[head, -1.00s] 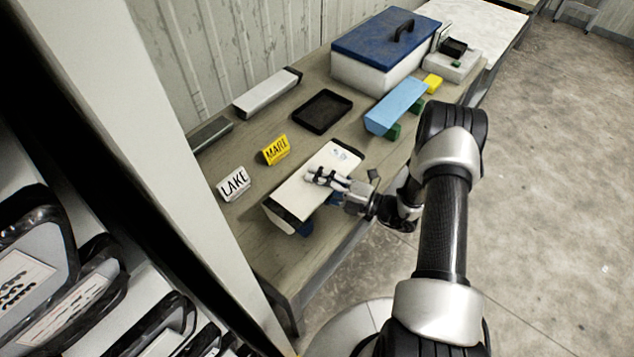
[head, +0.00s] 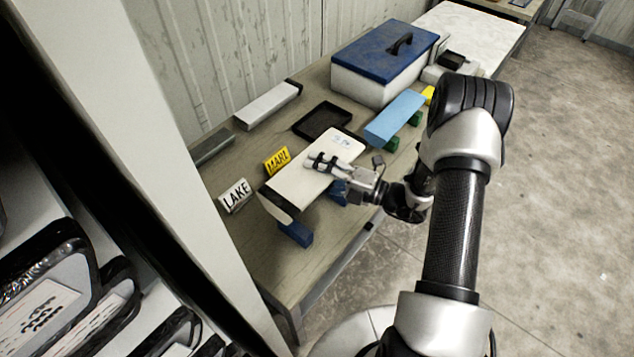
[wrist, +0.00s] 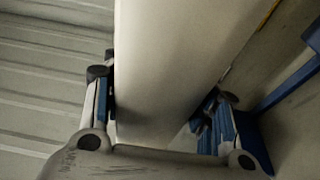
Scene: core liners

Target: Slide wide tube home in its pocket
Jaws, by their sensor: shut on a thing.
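The wide tube (head: 296,190) is a long cream-white piece with a dark end cap at its near left end and small marks near its far end. My gripper (head: 326,163) is shut across its middle and holds it above two blue support blocks (head: 296,233), with a gap visible under the near end. In the wrist view the tube (wrist: 175,60) runs away between the two fingers of my gripper (wrist: 160,100). A rack at the lower left holds several pale, dark-edged tubes (head: 45,310); I cannot tell which pocket is free.
A white LAKE sign (head: 236,195) and a yellow MARI sign (head: 277,160) stand left of the tube. A black tray (head: 322,121), a light-blue tube (head: 395,116) and a blue-lidded box (head: 372,75) lie beyond. A pale upright post (head: 130,130) stands between table and rack.

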